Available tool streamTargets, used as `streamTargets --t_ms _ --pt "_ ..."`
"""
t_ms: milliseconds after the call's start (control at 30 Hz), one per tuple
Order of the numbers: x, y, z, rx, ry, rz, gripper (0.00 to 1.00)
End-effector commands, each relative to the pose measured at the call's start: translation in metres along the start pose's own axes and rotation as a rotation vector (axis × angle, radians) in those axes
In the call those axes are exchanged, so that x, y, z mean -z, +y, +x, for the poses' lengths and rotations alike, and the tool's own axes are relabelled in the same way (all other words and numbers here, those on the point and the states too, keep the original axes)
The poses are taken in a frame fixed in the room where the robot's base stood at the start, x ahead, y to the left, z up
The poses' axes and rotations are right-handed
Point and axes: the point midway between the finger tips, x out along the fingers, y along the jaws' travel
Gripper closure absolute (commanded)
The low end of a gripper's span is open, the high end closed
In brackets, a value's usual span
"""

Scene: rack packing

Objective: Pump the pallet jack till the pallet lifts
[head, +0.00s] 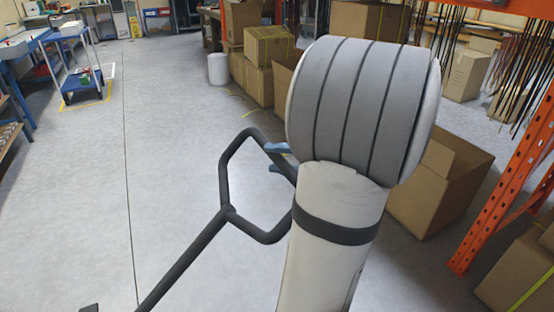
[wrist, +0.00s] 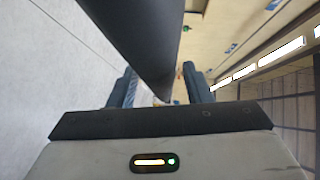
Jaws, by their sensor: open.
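The pallet jack's dark handle (head: 228,212) rises from the lower left of the head view and ends in an angular loop. My gripper (head: 274,158) is at the right side of this loop, with its blue fingertips showing and the rest hidden behind my arm. In the wrist view my gripper (wrist: 161,88) is open, its two blue fingers apart. A thick dark bar of the handle (wrist: 140,35) runs down from the top to the gap between them. I cannot tell whether the fingers touch it. The pallet and the jack's body are not in view.
Cardboard boxes (head: 440,185) and an orange rack upright (head: 508,175) stand on the right. More boxes (head: 268,46) and a white cylinder (head: 218,69) stand further back. A blue cart (head: 80,82) is at the far left. The grey floor at left is clear.

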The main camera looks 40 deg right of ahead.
Motion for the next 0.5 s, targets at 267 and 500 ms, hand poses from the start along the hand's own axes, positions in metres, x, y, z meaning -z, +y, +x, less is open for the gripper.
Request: streamTargets --t_ms 267,500 --pt "-0.0004 -0.0001 0.0032 0.0 -0.001 0.0 0.55" --pt "-0.0005 -0.0001 0.0033 0.0 -0.002 0.0 0.73"
